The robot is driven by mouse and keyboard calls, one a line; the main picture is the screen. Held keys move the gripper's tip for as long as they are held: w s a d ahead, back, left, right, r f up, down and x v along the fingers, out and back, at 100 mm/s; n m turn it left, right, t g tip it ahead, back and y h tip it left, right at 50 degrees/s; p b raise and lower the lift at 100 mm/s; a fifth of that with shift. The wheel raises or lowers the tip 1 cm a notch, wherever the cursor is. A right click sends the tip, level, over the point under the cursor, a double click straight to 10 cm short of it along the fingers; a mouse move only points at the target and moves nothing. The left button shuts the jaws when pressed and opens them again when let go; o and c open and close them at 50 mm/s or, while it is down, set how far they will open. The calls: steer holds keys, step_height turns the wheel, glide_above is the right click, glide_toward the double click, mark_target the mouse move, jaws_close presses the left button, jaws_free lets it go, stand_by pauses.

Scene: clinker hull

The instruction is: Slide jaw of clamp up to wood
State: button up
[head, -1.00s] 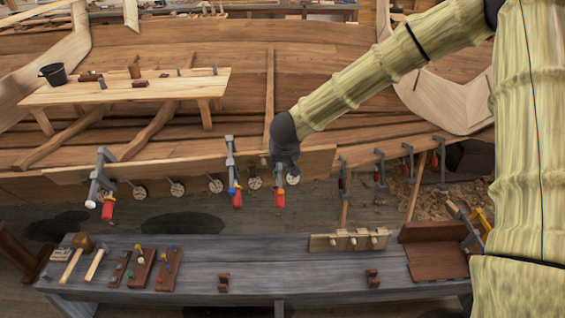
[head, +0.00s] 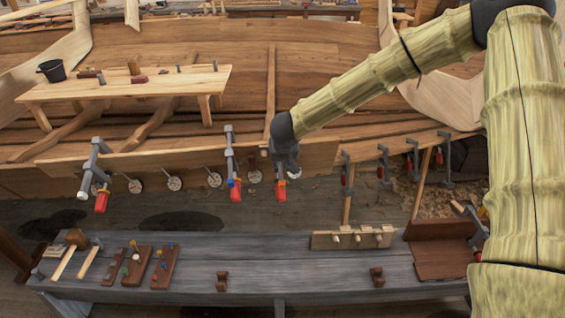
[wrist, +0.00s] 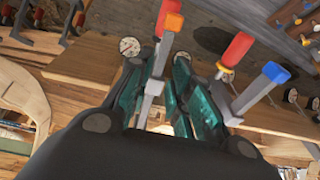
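My gripper (wrist: 157,62) has its teal fingers apart, one on each side of a grey clamp (wrist: 153,86) with an orange piece and red handle. A gap shows between the bar and the right finger; contact on the left is unclear. In the head view my gripper (head: 285,158) covers most of this clamp, and only its red handle (head: 280,190) shows clearly below. The clamp hangs at the edge of a wooden plank (head: 318,160) on the hull. The gap between its jaw and the wood is hidden.
A clamp with a blue piece (head: 232,165) stands just left, also close in the wrist view (wrist: 250,88). Another clamp (head: 95,172) is farther left, and several hang at right. Round dials (head: 214,180) line the plank. A grey bench (head: 250,265) with tools stands in front.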

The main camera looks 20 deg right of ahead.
mark_target(280, 168)
steer(key=shift+p+x, duration=0.3)
steer(key=shift+x, duration=2.3)
steer(key=shift+w+r+p, duration=0.1)
steer(key=shift+w+p, duration=0.05)
steer(key=shift+p, duration=0.15)
steer(key=shift+c, duration=0.4)
steer(key=shift+w+d+r+p, duration=0.1)
steer(key=shift+w+r+p, duration=0.1)
steer(key=shift+w+p, duration=0.45)
steer(key=shift+s+f, duration=0.15)
steer(key=shift+s, duration=0.1)
steer(key=shift+s+f, duration=0.1)
steer(key=shift+s, duration=0.25)
steer(key=shift+o, duration=1.2)
